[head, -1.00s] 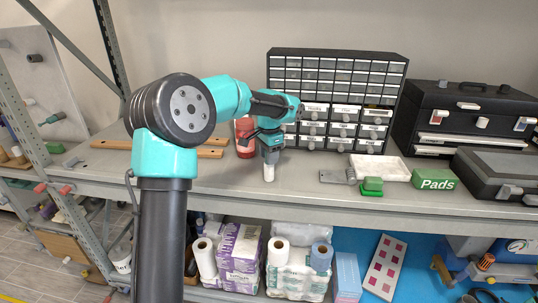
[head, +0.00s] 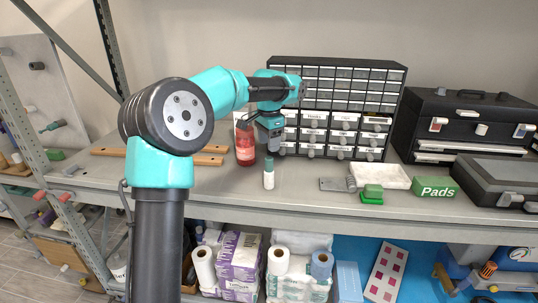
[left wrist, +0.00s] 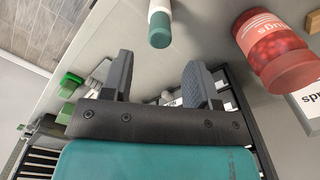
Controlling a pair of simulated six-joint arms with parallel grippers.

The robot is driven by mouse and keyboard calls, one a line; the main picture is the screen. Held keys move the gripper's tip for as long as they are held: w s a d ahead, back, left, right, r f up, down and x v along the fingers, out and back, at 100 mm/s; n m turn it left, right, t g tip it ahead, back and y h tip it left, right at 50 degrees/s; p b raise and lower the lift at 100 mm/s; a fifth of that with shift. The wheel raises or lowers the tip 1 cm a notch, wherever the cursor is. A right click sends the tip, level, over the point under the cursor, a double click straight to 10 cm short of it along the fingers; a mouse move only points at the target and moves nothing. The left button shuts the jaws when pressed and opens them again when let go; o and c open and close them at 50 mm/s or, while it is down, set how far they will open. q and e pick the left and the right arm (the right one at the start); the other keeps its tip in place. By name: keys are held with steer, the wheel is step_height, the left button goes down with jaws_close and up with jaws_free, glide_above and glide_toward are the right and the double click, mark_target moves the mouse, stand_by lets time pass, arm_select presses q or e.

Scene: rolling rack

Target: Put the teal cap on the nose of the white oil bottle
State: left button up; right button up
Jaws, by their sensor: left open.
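The white oil bottle (head: 269,182) stands upright near the shelf's front, right of the red jar. The teal cap (head: 269,163) sits on its top end. In the left wrist view the cap (left wrist: 160,31) points toward my gripper, with part of the white bottle (left wrist: 158,6) above it at the picture's top edge. My left gripper (head: 272,148) is above and behind the bottle, apart from it. Its two fingers (left wrist: 158,80) are spread with nothing between them. How firmly the cap is seated cannot be told. My right gripper is in neither view.
A red jar (head: 245,146) stands close left of the bottle. A drawer cabinet (head: 337,75) is behind. A white tray (head: 392,183), green stamp (head: 372,194) and green Pads box (head: 435,188) lie right. Wooden bars (head: 205,160) lie left. The shelf front is clear.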

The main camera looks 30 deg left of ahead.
mark_target(269, 157)
arm_select(q)
steer(key=shift+r, duration=2.15)
